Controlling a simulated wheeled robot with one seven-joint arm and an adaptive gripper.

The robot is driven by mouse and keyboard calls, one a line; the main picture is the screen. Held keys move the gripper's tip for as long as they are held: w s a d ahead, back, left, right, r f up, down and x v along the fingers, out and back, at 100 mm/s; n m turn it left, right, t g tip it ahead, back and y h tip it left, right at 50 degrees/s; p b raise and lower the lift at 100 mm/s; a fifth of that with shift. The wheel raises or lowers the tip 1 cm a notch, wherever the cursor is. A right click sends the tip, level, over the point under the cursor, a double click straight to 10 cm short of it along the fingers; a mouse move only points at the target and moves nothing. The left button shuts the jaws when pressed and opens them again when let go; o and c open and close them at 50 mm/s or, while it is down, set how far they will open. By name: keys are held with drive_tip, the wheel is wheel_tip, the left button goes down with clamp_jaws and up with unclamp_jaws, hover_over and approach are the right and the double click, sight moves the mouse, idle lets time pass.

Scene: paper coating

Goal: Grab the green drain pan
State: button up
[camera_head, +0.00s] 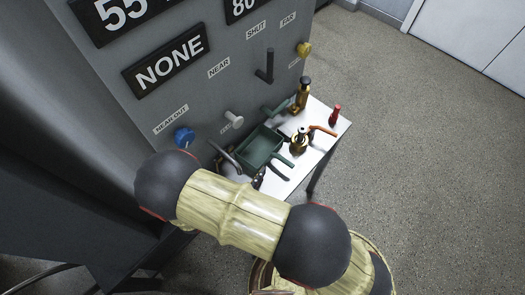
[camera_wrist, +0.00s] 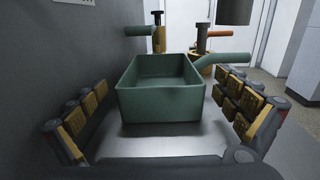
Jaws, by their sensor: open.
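In the wrist view the pan (camera_wrist: 160,103) is straight ahead, upright on the table top. My gripper (camera_wrist: 167,115) is open, with one finger on each side of the pan's near end. Neither finger appears to touch it. In the head view my gripper is mostly hidden behind my arm.
The machine panel (camera_head: 215,107) has a blue knob (camera_head: 184,137) and a white knob (camera_head: 233,118). Open floor lies right.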

sight(253, 159)
drive_tip(key=shift+x, duration=1.55)
drive_tip(key=shift+c, duration=1.3)
drive_tip(key=c, duration=1.1)
drive_tip(key=shift+c, duration=0.3)
